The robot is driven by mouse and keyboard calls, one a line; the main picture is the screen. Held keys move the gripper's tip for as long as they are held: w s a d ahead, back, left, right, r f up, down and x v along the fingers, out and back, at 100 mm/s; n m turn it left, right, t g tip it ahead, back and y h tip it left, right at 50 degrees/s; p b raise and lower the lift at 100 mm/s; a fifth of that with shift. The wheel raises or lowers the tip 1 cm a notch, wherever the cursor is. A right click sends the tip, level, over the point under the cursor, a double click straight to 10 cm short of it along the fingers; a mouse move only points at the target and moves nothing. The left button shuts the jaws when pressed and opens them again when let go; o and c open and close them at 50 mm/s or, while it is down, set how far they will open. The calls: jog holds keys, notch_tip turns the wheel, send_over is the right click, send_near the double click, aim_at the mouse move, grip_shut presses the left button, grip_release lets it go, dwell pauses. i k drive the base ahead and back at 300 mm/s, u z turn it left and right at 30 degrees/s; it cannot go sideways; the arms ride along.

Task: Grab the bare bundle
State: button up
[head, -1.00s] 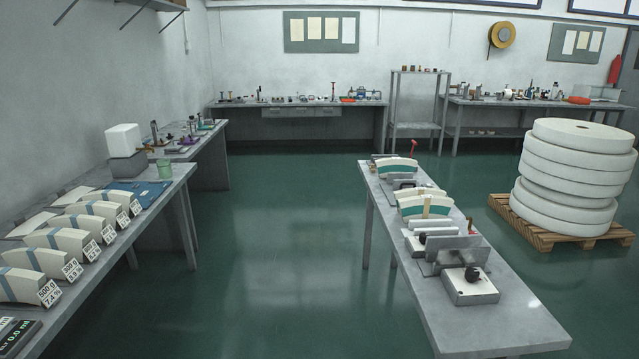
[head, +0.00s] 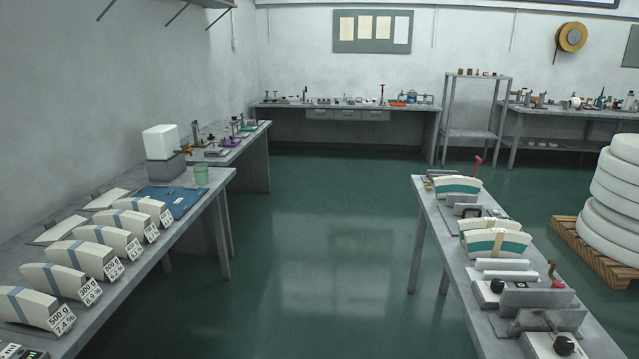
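On the right table, a cream curved bundle (head: 484,225) shows no band on its visible part. Its lower part is hidden by a bundle (head: 513,241) with a teal stripe and a tan strap just in front. Farther back on the same table stands another curved bundle (head: 446,186) with a teal stripe. On the left table, several cream bundles (head: 92,258) wear blue bands and have printed cards in front. My gripper is not in view.
A pallet (head: 590,251) with white rolls stands right.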

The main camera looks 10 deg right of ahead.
aim_at(445, 185)
jog(key=u, duration=0.2)
jog(key=i, duration=3.35)
jog(key=z, duration=0.15)
